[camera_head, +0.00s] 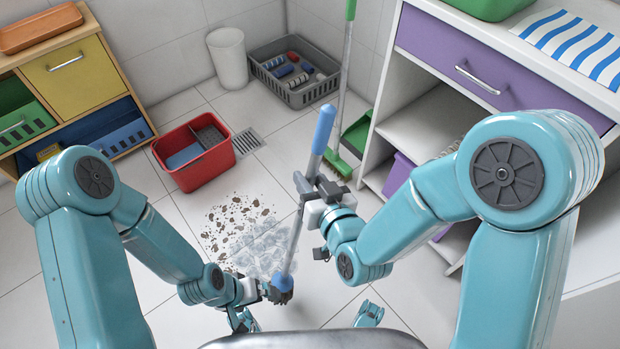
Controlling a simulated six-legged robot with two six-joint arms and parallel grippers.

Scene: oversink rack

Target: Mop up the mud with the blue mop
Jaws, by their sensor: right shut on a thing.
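The blue mop (297,237) has a grey pole with a blue grip at its top end and another blue part low down. It stands tilted, and its head cannot be made out. My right gripper (320,190) is shut on the upper pole, just below the top grip. My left gripper (275,291) is at the low blue part; whether its jaws are closed on it cannot be told. Brown mud (232,222) lies in scattered spots on the tiles left of the pole. A glossy whitish patch (268,248) lies beside the mud, partly behind the pole.
A red bucket (205,170) with a grey insert stands behind the mud, next to a floor drain (247,141). A grey crate (310,92), white bin (227,58) and green broom (338,163) are farther back. Drawer units stand left (72,68) and right (420,40).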

